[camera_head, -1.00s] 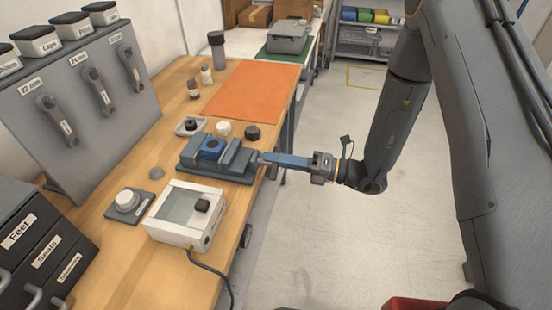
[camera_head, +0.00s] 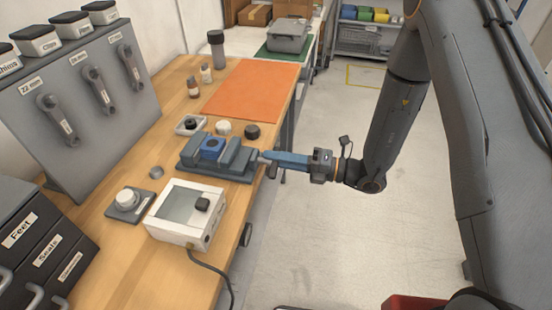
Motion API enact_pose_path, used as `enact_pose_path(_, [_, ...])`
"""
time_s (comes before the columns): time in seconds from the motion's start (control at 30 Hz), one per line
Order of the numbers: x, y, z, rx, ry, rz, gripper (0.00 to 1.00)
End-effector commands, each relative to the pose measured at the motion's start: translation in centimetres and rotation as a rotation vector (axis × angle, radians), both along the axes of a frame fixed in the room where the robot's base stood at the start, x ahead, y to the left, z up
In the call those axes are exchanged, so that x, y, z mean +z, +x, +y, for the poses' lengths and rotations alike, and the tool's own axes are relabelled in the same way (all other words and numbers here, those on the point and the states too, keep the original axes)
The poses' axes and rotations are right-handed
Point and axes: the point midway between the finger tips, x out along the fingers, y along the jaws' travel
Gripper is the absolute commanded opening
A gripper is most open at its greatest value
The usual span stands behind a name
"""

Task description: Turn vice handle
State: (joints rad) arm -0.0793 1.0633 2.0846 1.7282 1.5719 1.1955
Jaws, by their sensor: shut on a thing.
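The blue-grey vice (camera_head: 237,160) sits at the right edge of the wooden bench, with a blue block (camera_head: 213,148) between its jaws. Its handle (camera_head: 271,170) is at the right end of the vice, over the bench edge, mostly hidden by my fingers. My gripper (camera_head: 264,157) reaches in level from the right. Its blue fingers are shut on the handle. The exact contact is small and hard to see.
A white box with a screen (camera_head: 187,216) and a black knob stands in front of the vice. Round caps (camera_head: 252,131) and a small tray (camera_head: 190,125) lie behind it. An orange mat (camera_head: 252,90) is farther back.

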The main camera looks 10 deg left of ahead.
Motion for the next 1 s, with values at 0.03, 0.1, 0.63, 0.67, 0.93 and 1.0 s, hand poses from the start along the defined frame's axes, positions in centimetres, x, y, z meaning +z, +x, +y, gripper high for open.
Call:
enact_pose_path(0.03, [-0.05, -0.01, -0.01, 0.000, -0.001, 0.000, 0.00])
enact_pose_path(0.1, [-0.05, -0.01, -0.01, 0.000, -0.001, 0.000, 0.00])
enact_pose_path(0.63, [-0.05, -0.01, -0.01, 0.000, -0.001, -0.001, 0.00])
enact_pose_path(0.67, [-0.05, -0.01, -0.01, 0.000, -0.001, -0.001, 0.00])
enact_pose_path(0.93, [-0.04, -0.01, -0.01, 0.000, -0.001, -0.001, 0.34])
enact_pose_path(1.0, [-0.03, -0.01, -0.01, 0.000, -0.001, -0.001, 0.34])
